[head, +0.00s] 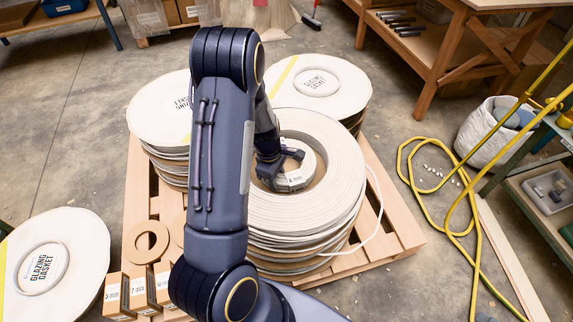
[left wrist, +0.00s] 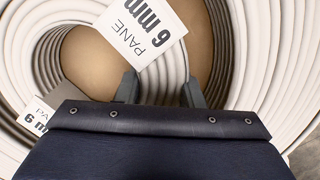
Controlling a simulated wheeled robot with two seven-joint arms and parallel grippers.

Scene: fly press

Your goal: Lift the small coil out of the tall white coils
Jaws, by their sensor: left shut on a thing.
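The small coil (head: 297,179) is a pale ring with a white label. It sits within the round opening of the tall white coils (head: 330,215), which are stacked on a wooden pallet. My left gripper (head: 279,164) reaches down to the small coil and is shut on its ring. In the left wrist view, the two fingers (left wrist: 160,92) stand on either side of the white strands of the small coil (left wrist: 143,38), beside its "PANE 6 mm" label. My forearm hides part of the tall coils' left side. I cannot tell how high the small coil is. My right gripper is not in view.
Other flat coil stacks stand at the back left (head: 158,112) and back right (head: 340,77) of the pallet (head: 395,225). Small cardboard boxes (head: 113,295) are at front left. A yellow hose (head: 475,255) lies on the floor at right, near a white bag (head: 480,130).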

